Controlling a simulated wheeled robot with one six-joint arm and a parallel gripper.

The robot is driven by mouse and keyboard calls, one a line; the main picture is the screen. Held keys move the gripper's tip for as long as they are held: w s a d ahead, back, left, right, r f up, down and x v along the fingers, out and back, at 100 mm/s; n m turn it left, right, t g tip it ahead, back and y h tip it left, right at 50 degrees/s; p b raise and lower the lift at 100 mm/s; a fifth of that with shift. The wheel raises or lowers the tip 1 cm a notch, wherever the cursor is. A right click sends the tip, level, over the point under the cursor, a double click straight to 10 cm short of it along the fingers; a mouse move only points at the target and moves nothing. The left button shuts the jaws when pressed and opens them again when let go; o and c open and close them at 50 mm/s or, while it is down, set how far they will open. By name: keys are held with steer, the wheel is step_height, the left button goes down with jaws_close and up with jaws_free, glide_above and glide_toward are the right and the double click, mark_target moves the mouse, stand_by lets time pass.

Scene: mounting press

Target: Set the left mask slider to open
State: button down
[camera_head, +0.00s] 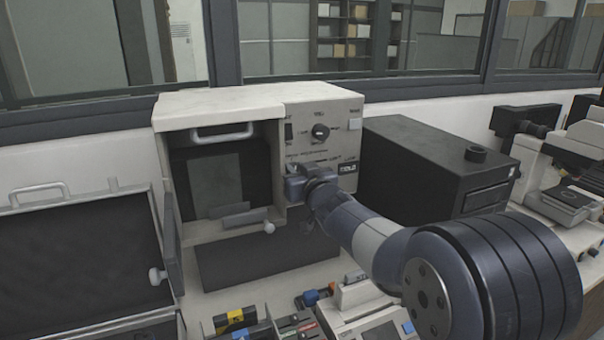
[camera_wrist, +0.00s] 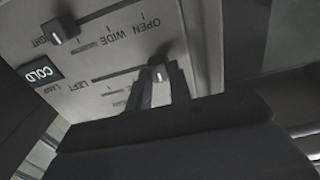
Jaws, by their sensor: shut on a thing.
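My gripper (camera_wrist: 160,80) is shut on the knob of the left mask slider (camera_wrist: 159,74) in the wrist view. The knob sits at the right end of the visible slot marked LEFT (camera_wrist: 113,76), on the same side as the word OPEN. The fingers hide part of the knob and that slot end. The other slider's dark knob (camera_wrist: 63,29) stands at the upper left, near the word RIGHT. In the head view my gripper (camera_head: 297,187) is against the lower left of the control panel (camera_head: 343,127) and covers the left slider.
A black COLD LAMP label (camera_wrist: 41,73) is beside the sliders. The white press (camera_head: 215,100) has an open bay left of the panel. A black box (camera_head: 424,165) stands close on the right. Small items, including a yellow-and-black block (camera_head: 234,319), lie on the bench below.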

steer(key=shift+a, duration=0.1)
steer(key=c, duration=1.3)
jaws_free()
steer(key=shift+s+a, duration=0.1)
steer(key=shift+a, duration=0.05)
steer(key=shift+c, duration=0.2)
steer(key=shift+o, duration=0.3)
